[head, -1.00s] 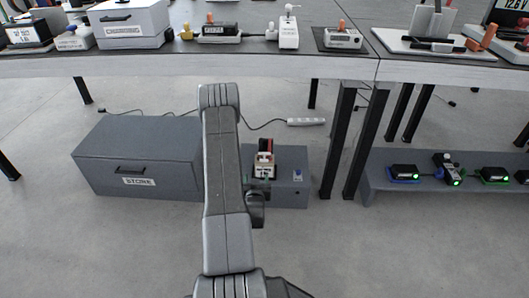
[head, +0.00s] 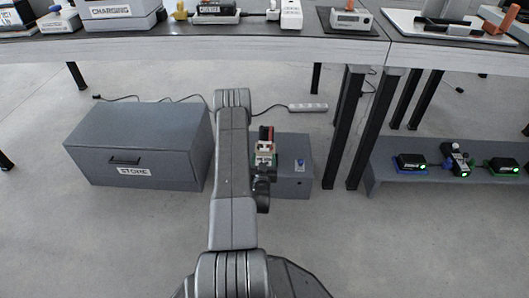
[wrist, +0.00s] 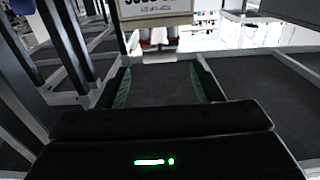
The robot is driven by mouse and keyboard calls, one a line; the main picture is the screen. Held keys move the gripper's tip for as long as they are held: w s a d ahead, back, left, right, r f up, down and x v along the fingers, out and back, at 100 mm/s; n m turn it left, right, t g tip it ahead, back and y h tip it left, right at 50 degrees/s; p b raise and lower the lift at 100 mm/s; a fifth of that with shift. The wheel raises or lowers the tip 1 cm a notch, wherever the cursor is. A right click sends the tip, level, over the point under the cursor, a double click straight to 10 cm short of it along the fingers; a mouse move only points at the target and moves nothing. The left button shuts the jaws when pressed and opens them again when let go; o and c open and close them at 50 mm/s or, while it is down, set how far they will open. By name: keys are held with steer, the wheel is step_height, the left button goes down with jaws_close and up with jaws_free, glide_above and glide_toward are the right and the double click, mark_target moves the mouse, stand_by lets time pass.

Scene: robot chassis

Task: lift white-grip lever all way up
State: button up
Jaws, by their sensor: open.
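My gripper (wrist: 160,75) shows in the wrist view as two green-lined fingers, spread wide with a gap between them. A pale block with reddish parts (wrist: 158,40) shows beyond the fingertips, blurred, and I cannot tell whether it is the white-grip lever. In the head view my gripper (head: 263,185) is partly hidden beside my arm, close in front of a small red, black and cream device (head: 266,140). This device stands on a low grey box (head: 297,182). I cannot make out a white grip on it.
A grey STORE drawer box (head: 90,160) stands on the floor at left. A white power strip (head: 308,107) lies behind. Dark table legs (head: 345,130) and a low shelf (head: 430,180) with several lit devices stand at right. Bare floor lies in front.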

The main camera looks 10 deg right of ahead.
mark_target(264, 150)
steer(key=b+x, duration=0.1)
steer(key=x, duration=0.4)
steer(key=shift+w+d, duration=0.1)
steer(key=shift+w, duration=0.25)
